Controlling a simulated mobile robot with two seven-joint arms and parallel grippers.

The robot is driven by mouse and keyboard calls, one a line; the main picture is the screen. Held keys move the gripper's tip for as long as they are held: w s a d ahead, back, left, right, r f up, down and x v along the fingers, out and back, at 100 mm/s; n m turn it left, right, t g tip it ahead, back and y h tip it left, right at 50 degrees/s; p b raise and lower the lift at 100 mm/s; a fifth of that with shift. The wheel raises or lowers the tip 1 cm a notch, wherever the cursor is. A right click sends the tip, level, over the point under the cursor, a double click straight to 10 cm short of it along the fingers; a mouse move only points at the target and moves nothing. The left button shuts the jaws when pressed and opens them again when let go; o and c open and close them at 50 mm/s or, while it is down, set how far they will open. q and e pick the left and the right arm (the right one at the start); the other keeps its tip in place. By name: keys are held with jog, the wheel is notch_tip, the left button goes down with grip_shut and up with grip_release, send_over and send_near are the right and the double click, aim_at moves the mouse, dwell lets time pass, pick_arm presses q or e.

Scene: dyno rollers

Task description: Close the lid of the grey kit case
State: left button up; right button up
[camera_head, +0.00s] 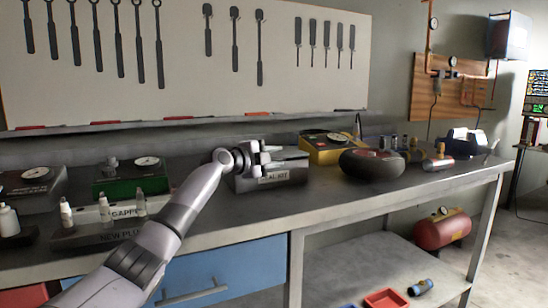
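The grey kit case (293,172), with a label reading SEAL KIT, sits on the bench near the middle of the view. Its top looks flat and low, and no raised lid shows behind it. My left gripper (266,158) is at the case's left part, over its top and front edge, and hides that corner. I cannot tell whether it touches the case or whether its fingers are apart. My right gripper is not in view.
A green case (130,186) with a gauge and a tray of small bottles (110,232) stand left. A yellow case (325,153) is behind the kit case, and a dark round object (371,166) is right of it. The bench front is clear there.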

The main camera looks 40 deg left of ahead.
pick_arm(q)
notch_tip(320, 180, up, 20)
jog(key=p, duration=0.5)
dwell(0.5)
